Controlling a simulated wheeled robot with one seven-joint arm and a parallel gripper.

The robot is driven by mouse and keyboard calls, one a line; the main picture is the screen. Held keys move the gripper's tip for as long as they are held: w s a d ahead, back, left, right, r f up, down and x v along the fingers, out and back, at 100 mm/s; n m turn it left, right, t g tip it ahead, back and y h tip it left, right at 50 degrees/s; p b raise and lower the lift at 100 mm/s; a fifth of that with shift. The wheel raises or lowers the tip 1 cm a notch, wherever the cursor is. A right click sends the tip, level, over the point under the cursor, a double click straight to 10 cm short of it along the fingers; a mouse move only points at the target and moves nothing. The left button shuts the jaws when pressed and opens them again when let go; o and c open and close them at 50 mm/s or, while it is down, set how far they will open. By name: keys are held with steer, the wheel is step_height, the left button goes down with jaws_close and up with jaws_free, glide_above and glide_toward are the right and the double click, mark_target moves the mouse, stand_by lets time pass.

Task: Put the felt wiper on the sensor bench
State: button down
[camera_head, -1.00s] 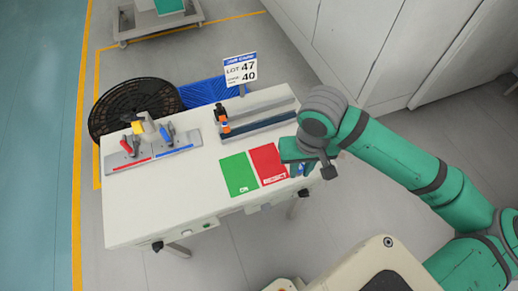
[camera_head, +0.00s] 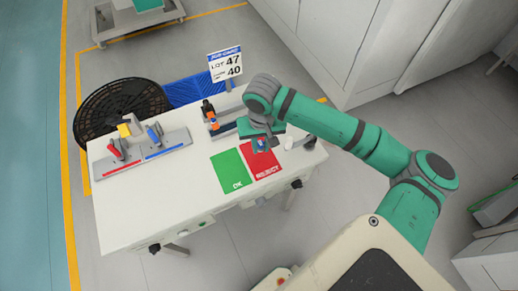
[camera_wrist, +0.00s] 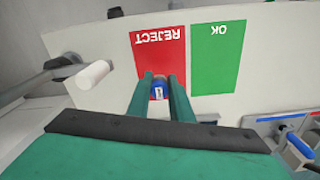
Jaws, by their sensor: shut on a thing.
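My gripper (camera_head: 263,146) is above the red REJECT panel of a white bench (camera_head: 130,215). It is shut on a small blue thing (camera_wrist: 158,92) with a white mark and a brownish end, seen between the two green fingers in the wrist view. I cannot tell whether this is the felt wiper. No bench in view is labelled as the sensor bench.
The red REJECT panel (camera_head: 266,170) and green OK panel (camera_head: 231,172) lie side by side. A grey fixture (camera_head: 140,152) with red and blue handles is at left. A LOT 47 sign (camera_head: 225,65) stands behind. The bench's front left is clear.

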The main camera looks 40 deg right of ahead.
mark_target(259, 151)
steer(key=shift+w+f, duration=0.35)
steer(key=shift+f, duration=0.1)
steer(key=shift+w+f, duration=0.15)
steer(key=shift+f, duration=1.55)
steer(key=shift+f, duration=0.15)
steer(key=c, duration=1.6)
jaws_free()
steer(key=r, duration=1.2)
steer(key=shift+s+a+r, duration=0.1)
steer(key=shift+s+r, duration=0.1)
